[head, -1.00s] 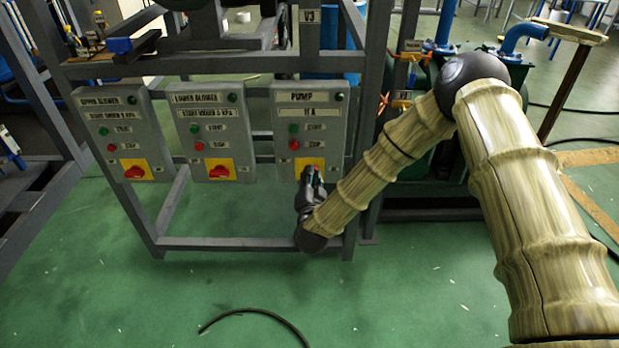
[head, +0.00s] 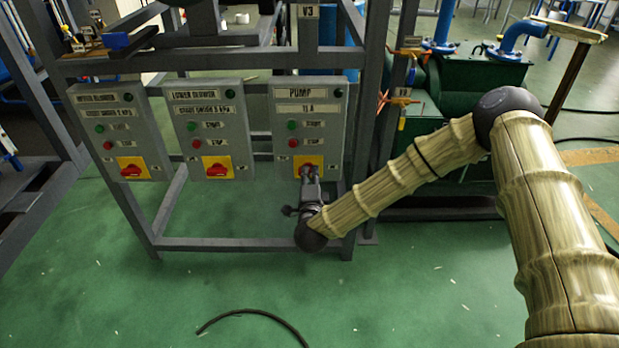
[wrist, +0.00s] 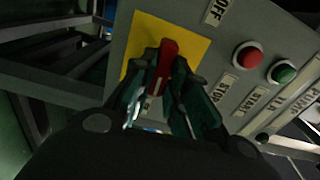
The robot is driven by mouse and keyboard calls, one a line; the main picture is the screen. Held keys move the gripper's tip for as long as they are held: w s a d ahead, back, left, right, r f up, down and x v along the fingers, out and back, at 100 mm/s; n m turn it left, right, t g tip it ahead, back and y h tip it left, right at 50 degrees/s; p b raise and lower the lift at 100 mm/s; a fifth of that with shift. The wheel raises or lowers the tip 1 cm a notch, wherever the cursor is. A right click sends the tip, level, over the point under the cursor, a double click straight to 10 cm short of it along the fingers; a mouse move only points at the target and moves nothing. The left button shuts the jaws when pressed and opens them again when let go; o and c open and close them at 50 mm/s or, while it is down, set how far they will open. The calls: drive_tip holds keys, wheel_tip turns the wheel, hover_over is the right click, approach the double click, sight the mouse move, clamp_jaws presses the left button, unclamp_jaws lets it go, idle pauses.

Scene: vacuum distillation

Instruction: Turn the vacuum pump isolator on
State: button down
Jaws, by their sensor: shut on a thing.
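The pump control box (head: 309,118), labelled PUMP, is the rightmost of three grey boxes in the head view. Its isolator is a red knob on a yellow plate (head: 298,161) at the bottom of the box. My gripper (head: 310,172) is in front of the plate and hides much of the knob. In the wrist view the red knob (wrist: 166,60) stands between the fingers of my gripper (wrist: 167,82), which are shut on it. The yellow plate (wrist: 192,42) is behind it, with an OFF label (wrist: 215,12) close by. The knob looks rolled relative to the wrist picture.
The lower blower box (head: 212,125) and the upper blower box (head: 120,130) hang to the left, each with a red isolator. On the pump box are a red stop button (wrist: 248,56) and a green start button (wrist: 283,72). A black cable (head: 255,312) lies on the open green floor.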

drive_tip(key=shift+f+m, duration=0.1)
drive_tip(key=shift+m, duration=0.3)
drive_tip(key=c, duration=1.4)
unclamp_jaws()
drive_tip(key=s, duration=1.2)
